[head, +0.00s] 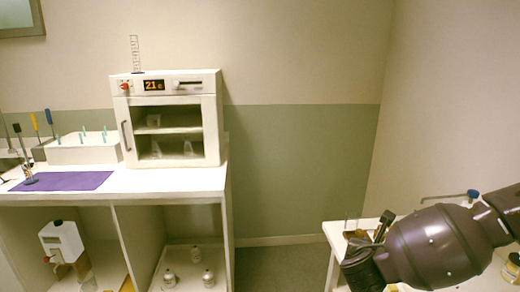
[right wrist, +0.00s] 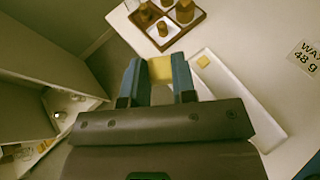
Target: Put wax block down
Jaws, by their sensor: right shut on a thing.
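My right gripper (right wrist: 159,76) is shut on a yellow wax block (right wrist: 161,69), held between its two blue fingers in the right wrist view. A long white tray (right wrist: 254,110) lies on the white table just right of the fingers, partly hidden by my gripper body. A second, smaller-looking yellow block (right wrist: 203,61) lies in the tray near its far end. The held block appears left of the tray; its height above the table is unclear. In the head view my right arm covers much of the right table, and the held block cannot be made out. My left gripper is out of view.
A card reading "WA… 48 g" (right wrist: 304,56) lies right of the white tray. In the head view, a white oven (head: 213,125) stands on the left bench (head: 160,182), apart from the right table.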

